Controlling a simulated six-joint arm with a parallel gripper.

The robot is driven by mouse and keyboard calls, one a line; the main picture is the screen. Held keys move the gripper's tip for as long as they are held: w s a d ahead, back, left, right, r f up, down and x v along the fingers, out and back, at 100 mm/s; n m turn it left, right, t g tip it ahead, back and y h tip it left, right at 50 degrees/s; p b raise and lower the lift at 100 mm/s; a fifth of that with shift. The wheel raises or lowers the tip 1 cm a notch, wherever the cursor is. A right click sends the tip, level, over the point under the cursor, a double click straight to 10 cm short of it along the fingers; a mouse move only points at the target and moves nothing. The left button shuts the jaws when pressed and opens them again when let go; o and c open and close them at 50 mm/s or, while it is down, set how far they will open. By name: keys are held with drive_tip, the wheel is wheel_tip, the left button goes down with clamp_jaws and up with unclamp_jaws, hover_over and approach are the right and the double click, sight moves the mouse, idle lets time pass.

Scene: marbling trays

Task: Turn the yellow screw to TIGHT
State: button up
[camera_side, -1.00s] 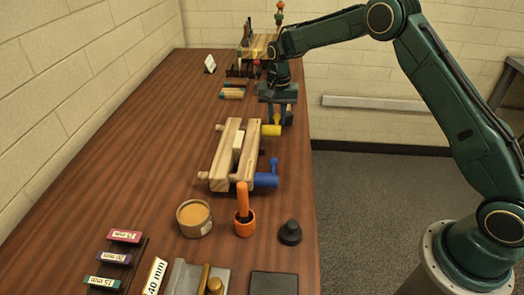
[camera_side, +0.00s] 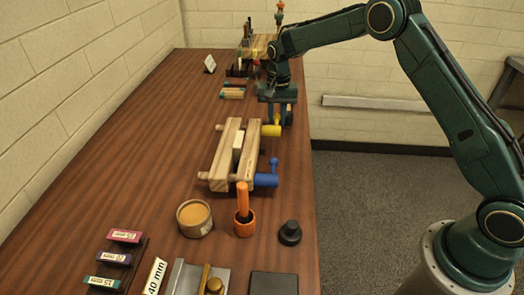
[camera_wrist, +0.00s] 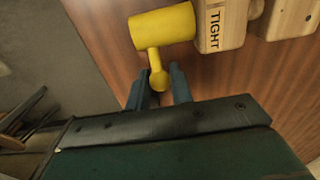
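The yellow screw (camera_side: 270,130) sits on the right side of the wooden clamp (camera_side: 224,150), at its far end. In the wrist view the yellow screw (camera_wrist: 163,27) has a thin handle ending in a round knob. The knob lies between the tips of my gripper (camera_wrist: 159,88), with a gap visible to the fingers, which are apart. A TIGHT label (camera_wrist: 214,30) is on the wooden jaw beside the screw. In the side view my gripper (camera_side: 282,113) is at the yellow handle; its exact contact is hard to see there.
A blue screw (camera_side: 265,181) with its handle up is at the clamp's near end. A pale block (camera_side: 238,143) sits between the jaws. The table's left side is mostly clear.

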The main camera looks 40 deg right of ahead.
drive_tip(key=o, duration=0.8)
drive_tip(key=shift+c, duration=0.2)
drive_tip(key=shift+r, duration=0.1)
drive_tip(key=shift+r, duration=2.9)
drive_tip(key=shift+r, duration=0.1)
